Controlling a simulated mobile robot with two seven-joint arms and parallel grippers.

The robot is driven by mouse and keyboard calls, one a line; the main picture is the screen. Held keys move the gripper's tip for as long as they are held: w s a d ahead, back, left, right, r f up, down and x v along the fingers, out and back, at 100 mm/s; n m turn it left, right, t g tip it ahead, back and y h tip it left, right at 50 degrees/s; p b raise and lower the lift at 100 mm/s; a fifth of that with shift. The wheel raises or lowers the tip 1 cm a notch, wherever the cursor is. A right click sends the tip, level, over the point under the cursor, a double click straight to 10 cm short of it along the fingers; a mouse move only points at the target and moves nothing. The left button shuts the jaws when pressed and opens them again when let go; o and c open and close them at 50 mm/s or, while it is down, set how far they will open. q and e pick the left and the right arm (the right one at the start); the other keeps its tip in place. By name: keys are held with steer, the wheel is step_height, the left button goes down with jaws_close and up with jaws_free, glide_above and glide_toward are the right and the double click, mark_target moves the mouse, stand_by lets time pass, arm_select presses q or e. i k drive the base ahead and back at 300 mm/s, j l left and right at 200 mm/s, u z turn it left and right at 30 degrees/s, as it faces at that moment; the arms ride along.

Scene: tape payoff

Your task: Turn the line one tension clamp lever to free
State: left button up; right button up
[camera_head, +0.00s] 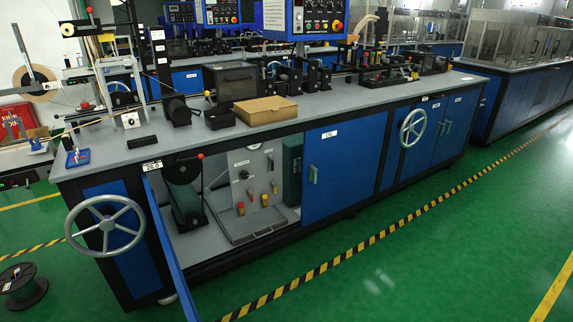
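Another red-knobbed lever (200,157) stands in the open cabinet bay below the bench. Neither of my grippers is in view.
The long grey bench (330,103) has a cardboard box (265,110) near its front edge. A blue cabinet door (170,250) stands open toward me. Handwheels (105,226) stick out from the front. A black spool (22,287) lies on the floor. The green floor right of the hazard stripe is clear.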

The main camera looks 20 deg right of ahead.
mark_target(272, 159)
steer(key=i+l, duration=0.1)
steer(key=l, duration=0.4)
steer(key=i+l+u, duration=0.1)
steer(key=l, duration=0.45)
steer(key=i+l, duration=0.15)
steer(key=l, duration=0.35)
steer(key=i+l+u, duration=0.15)
steer(key=l, duration=0.35)
